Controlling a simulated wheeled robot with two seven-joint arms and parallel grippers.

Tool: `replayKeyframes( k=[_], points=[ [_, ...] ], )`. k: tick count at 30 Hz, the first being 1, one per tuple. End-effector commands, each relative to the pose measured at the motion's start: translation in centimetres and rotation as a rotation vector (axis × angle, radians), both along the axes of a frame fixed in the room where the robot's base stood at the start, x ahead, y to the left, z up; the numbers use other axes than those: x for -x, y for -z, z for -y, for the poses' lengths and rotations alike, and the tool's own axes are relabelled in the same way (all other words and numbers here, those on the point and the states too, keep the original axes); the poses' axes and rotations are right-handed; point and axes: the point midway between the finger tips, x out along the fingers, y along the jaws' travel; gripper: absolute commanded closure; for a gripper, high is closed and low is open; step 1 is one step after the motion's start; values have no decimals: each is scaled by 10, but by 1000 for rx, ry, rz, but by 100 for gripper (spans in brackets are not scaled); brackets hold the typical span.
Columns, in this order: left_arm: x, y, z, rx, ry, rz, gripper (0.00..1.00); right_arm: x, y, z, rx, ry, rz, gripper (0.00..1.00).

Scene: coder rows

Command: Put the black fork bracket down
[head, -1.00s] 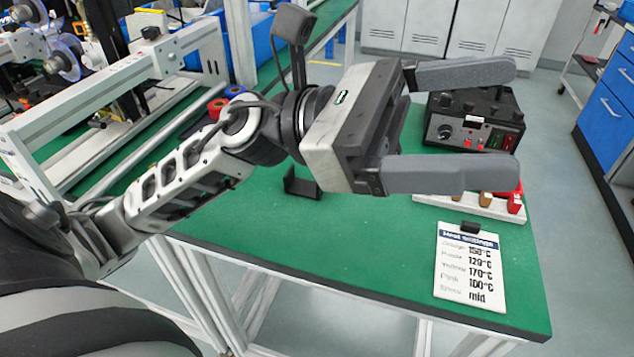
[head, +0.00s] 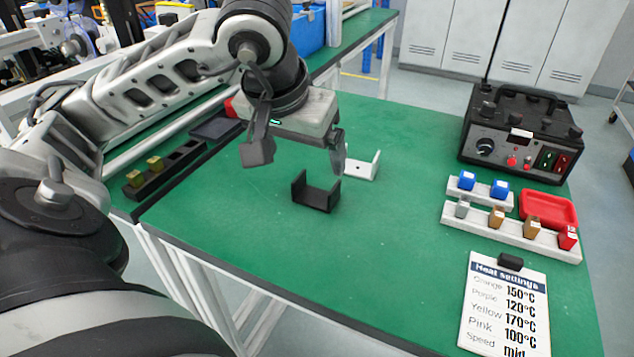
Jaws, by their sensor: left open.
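The black fork bracket (head: 316,196), a small U-shaped piece with two upright prongs, rests upright on the green table (head: 250,230). My left gripper (head: 298,163) is open, with its fingers pointing down, one to the left of the bracket and one near its right prong in the picture. Nothing shows between the fingers. The bracket looks free of them, though I cannot tell the exact gap. My right gripper is out of view.
A white fork bracket (head: 362,169) stands just behind the black one. A dark rack with yellow pieces (head: 153,178) is at left. The black control box (head: 520,135), white block rails (head: 510,228), red tray (head: 548,208) and settings card (head: 505,300) are at right. The front middle is clear.

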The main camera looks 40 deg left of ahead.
Motion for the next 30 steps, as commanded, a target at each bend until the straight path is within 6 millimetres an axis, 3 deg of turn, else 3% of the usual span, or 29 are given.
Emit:
replayKeyframes(
  k=[3, 13, 21, 30],
  points=[
    [-8, 26, -3, 1, 0, -6, 11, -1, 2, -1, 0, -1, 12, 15],
    [-20, 49, -5, 4, 0, -3, 11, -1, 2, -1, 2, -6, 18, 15],
    [-37, 84, -7, 5, 0, -4, 11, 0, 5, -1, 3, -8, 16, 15],
    [-39, 89, -8, 3, 1, 0, 11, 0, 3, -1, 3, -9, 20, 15]
  ],
)
